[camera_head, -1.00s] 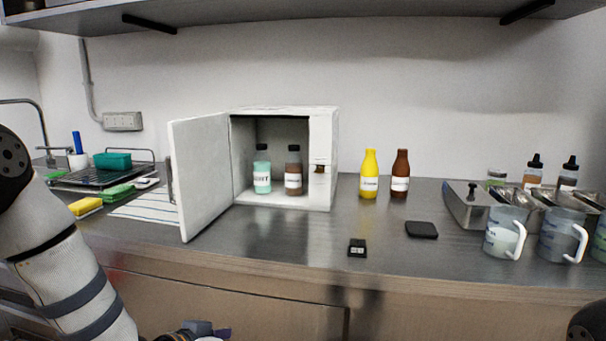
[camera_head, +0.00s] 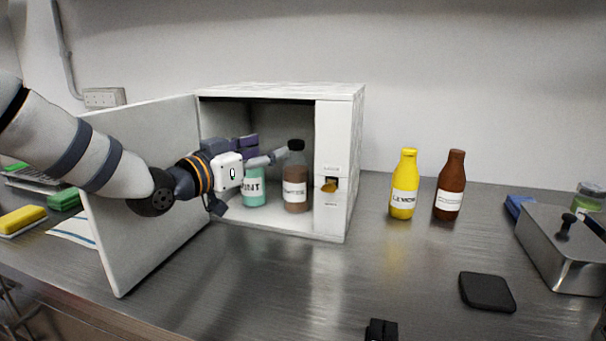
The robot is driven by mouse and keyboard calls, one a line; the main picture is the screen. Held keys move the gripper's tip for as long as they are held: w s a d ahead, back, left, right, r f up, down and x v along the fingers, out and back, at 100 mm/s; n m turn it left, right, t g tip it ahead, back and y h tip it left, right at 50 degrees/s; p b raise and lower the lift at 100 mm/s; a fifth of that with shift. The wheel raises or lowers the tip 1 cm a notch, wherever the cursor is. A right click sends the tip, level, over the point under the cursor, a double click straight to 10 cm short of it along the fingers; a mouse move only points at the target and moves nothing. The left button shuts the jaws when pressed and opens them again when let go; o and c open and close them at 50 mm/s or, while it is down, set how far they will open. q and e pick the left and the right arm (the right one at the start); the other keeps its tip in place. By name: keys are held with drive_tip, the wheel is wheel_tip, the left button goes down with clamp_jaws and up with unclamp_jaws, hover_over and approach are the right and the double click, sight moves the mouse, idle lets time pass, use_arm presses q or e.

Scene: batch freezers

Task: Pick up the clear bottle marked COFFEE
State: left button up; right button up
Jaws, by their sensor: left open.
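The clear bottle with brown contents and a dark cap (camera_head: 296,190) stands upright inside the open white freezer box (camera_head: 347,130), near its right inner wall. Its white label is too blurred to read surely. To its left stands a clear bottle with green contents (camera_head: 255,199), whose label ends in "INT"; my gripper hides its top. My left gripper (camera_head: 250,178) is open at the box's mouth, in front of the green bottle. One finger reaches toward the brown bottle's neck; I cannot tell whether it touches.
The box's door (camera_head: 150,215) is swung open to the left, behind my left arm. Right of the box stand a yellow bottle (camera_head: 403,190) and a brown bottle (camera_head: 449,190). A black pad (camera_head: 487,291) and a lidded metal container (camera_head: 560,255) lie further right. The counter before the box is clear.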

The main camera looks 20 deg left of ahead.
sight(290, 147)
use_arm(q)
drive_tip(key=w, duration=0.1)
drive_tip(key=w+d+f, duration=0.1)
drive_tip(key=shift+w+d+f+b, duration=0.1)
drive_tip(key=shift+w+d+b, duration=0.2)
drive_tip(key=shift+w+b, duration=0.05)
drive_tip(key=b+x, duration=0.1)
drive_tip(key=x, duration=0.5)
drive_tip(key=shift+w+d+f, duration=0.1)
drive_tip(key=shift+w+f, duration=0.1)
drive_tip(key=shift+w+r, duration=0.1)
drive_tip(key=shift+w, duration=0.05)
drive_tip(key=shift+r, duration=0.2)
drive_tip(key=shift+c, duration=0.5)
clamp_jaws()
use_arm(e)
drive_tip(key=shift+g, duration=0.6)
drive_tip(key=s+f, duration=0.1)
drive_tip(key=s, duration=0.1)
drive_tip(key=s+f, duration=0.1)
drive_tip(key=shift+s+f, duration=0.35)
